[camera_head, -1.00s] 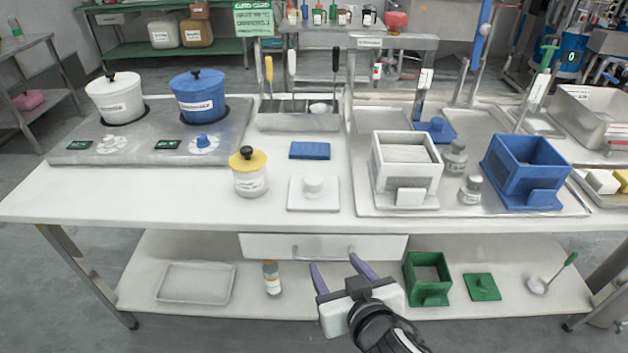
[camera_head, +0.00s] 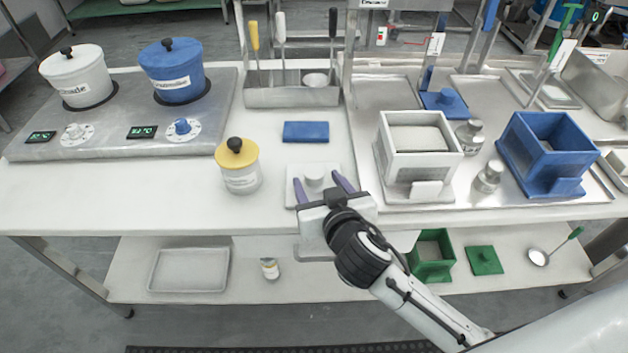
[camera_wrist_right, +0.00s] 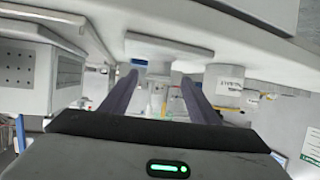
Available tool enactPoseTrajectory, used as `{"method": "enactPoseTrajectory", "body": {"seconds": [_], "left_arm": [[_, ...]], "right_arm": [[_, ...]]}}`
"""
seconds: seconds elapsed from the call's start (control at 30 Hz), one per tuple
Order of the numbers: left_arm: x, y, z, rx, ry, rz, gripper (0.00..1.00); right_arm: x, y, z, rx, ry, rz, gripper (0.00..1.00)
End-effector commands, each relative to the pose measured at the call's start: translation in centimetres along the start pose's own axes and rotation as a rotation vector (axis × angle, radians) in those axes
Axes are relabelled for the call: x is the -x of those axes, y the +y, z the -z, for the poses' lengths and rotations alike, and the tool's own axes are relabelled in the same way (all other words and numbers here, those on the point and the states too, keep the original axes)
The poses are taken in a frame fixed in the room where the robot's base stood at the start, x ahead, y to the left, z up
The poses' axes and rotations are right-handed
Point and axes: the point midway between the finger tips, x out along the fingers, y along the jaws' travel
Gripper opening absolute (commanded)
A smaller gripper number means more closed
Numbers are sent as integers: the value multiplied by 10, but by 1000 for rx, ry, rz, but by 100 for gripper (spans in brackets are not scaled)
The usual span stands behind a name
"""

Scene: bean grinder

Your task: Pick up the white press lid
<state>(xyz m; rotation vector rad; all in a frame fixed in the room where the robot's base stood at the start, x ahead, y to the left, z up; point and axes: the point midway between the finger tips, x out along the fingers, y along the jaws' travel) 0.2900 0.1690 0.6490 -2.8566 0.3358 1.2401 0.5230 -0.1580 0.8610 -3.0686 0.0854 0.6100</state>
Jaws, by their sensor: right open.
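The white press lid (camera_head: 313,173), a square plate with a round knob on top, lies flat on the white table. In the right wrist view, which looks inverted, the lid's plate (camera_wrist_right: 170,46) shows ahead with its knob between my fingers. My right gripper (camera_head: 319,184) is open at the lid's front edge, its purple fingers pointing to either side of the knob. In the wrist view the gripper (camera_wrist_right: 160,80) holds nothing. I cannot tell whether the fingers touch the lid. The white press box (camera_head: 420,150) stands to the right on a metal tray. My left gripper is not in view.
A yellow-lidded jar (camera_head: 239,170) stands left of the lid. A blue block (camera_head: 306,131) lies behind it. A blue press box (camera_head: 545,155) and small bottles stand on the tray (camera_head: 480,208). A stove with two pots is at far left.

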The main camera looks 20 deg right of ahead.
Motion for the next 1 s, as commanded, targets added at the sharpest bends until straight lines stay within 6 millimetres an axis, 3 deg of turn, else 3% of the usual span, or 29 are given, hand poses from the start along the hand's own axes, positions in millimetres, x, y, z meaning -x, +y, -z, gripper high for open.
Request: {"method": "enactPoseTrajectory", "body": {"seconds": [0.3,0.6,0.67,0.9,1.0], "left_arm": [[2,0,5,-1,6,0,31],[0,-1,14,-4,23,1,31],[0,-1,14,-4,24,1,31],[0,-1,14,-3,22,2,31],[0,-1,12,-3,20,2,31]], "right_arm": [[-43,3,-4,3,0,-1,55],[-49,3,-5,1,-2,1,55],[-49,3,-5,1,-2,0,49],[-49,3,-5,1,-2,1,8],[-48,2,-4,1,0,1,7]]}}
